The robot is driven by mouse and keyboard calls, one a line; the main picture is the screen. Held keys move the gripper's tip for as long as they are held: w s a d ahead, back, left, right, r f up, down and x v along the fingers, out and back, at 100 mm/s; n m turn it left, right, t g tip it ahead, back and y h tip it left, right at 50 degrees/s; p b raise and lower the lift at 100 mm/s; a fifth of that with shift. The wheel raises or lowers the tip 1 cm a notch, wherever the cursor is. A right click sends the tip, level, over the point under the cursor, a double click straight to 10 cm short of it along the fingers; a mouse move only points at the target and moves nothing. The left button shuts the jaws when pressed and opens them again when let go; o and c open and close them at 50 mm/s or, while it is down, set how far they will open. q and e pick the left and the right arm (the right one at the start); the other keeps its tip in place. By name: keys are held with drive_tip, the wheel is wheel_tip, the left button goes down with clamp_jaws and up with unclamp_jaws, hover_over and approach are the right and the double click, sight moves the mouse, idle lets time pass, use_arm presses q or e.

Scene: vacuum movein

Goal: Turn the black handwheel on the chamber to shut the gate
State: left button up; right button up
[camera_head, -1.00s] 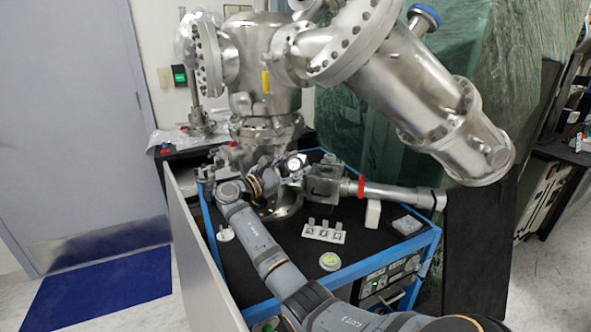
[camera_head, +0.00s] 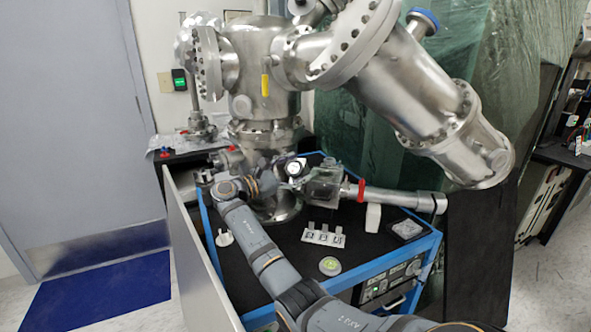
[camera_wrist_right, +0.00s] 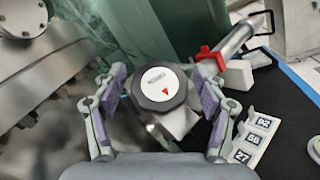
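The handwheel (camera_wrist_right: 160,88) has a dark rim and a white face with a red triangle. In the right wrist view it sits between the two fingers of my right gripper (camera_wrist_right: 161,80). A narrow gap shows on each side, so the gripper looks open around the wheel rather than clamped on it. In the head view the wheel's pale face (camera_head: 291,167) shows small beside the chamber's base, with my right gripper (camera_head: 268,178) at its left, partly hidden by the wrist. The steel chamber (camera_head: 262,70) stands on the cart. My left gripper is not in view.
A steel tube with a red ring (camera_head: 361,190) runs right from the valve body (camera_head: 322,188).

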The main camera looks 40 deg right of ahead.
sight(291, 170)
drive_tip(key=shift+a, duration=0.1)
drive_tip(key=a, duration=0.5)
drive_tip(key=w+a, duration=0.1)
drive_tip(key=a, duration=0.1)
drive_tip(key=shift+a+f, duration=0.15)
drive_tip(key=shift+f, duration=0.15)
